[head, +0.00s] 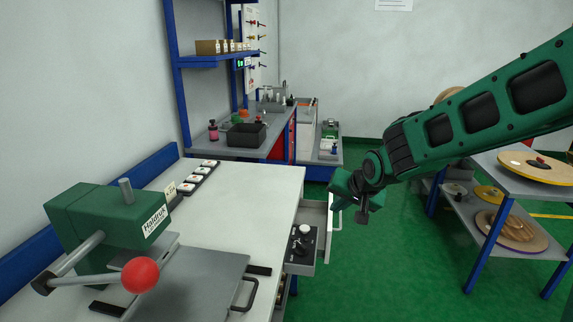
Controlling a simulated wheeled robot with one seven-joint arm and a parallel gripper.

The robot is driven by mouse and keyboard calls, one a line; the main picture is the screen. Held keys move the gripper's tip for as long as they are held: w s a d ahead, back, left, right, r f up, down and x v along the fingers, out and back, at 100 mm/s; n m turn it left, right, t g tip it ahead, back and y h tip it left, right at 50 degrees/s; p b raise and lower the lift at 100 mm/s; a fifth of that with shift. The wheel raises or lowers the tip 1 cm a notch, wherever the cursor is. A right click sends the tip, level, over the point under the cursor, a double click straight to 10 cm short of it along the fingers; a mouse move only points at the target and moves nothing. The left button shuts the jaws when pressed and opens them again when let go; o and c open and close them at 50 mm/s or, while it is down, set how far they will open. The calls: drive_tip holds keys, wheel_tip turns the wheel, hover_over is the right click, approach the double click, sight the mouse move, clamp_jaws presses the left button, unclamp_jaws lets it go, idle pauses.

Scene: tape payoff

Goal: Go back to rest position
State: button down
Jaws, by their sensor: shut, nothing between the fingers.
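My gripper (362,214) hangs at the end of my green arm, in the middle right of the head view. It is shut and empty, with its fingers pointing down. It is in the air over the green floor, to the right of the white workbench (250,200) and its open drawer (304,262). It does not appear to touch anything. The drawer holds a dark insert with a white knob-like item (305,229).
A green press (100,225) with a red-balled lever stands on the bench at the left. A shelf cart (500,215) with round discs stands at the right, partly behind my arm. A second bench (225,150) is at the back. The green floor between is clear.

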drive_tip(key=s+d+m+g+h, duration=0.1)
drive_tip(key=s+d+g+h, duration=0.25)
drive_tip(key=s+d, duration=1.6)
drive_tip(key=s+d+g, duration=0.2)
drive_tip(key=s, duration=0.7)
drive_tip(key=s+d+m+g+y, duration=0.1)
drive_tip(key=s+d+g, duration=0.1)
drive_tip(key=s, duration=0.7)
drive_tip(key=shift+s+d+r, duration=0.15)
drive_tip(key=shift+d+r, duration=0.1)
drive_tip(key=shift+d, duration=0.6)
drive_tip(key=shift+y, duration=0.25)
